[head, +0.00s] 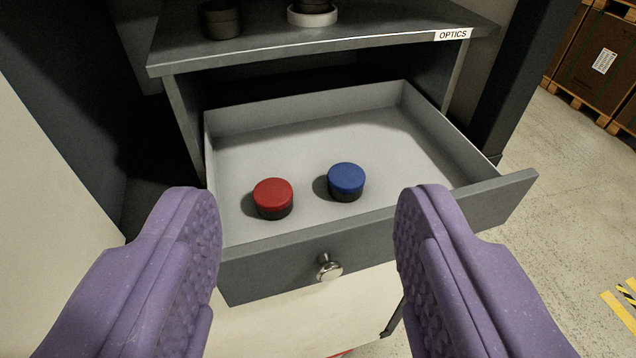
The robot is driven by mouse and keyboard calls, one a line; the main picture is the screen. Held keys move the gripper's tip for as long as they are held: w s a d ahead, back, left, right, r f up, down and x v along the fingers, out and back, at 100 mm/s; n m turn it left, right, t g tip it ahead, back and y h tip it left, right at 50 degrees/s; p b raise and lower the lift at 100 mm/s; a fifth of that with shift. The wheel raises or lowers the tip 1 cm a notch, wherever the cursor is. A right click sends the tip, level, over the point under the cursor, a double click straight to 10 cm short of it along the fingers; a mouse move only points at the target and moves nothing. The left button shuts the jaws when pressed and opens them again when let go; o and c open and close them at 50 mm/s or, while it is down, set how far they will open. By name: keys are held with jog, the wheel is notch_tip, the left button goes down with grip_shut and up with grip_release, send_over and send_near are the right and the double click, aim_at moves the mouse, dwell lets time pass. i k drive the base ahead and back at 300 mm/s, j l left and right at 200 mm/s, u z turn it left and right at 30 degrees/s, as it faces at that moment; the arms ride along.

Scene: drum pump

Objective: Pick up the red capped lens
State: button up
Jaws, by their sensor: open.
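The red capped lens (273,198) is a short black cylinder with a red cap. It stands upright in the open drawer (420,145), near the front panel and left of the middle. A similar lens with a blue cap (346,181) stands just to its right, with a small gap between them. My gripper (308,215) shows two purple padded fingers, wide apart and empty. In the picture the fingers flank the drawer front, with both lenses showing between them. Neither finger appears to touch a lens.
The grey drawer front has a round metal knob (329,268). Above the drawer is a grey top (390,28) labelled OPTICS, holding dark round items (221,20). The back of the drawer is empty. Crates on pallets (600,60) stand at the far right.

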aim_at(272, 197)
jog(key=i+l+u, duration=0.55)
jog(key=i+l, duration=0.15)
jog(key=i+l+u, duration=0.1)
jog(key=i+l, duration=0.2)
jog(key=l, duration=0.3)
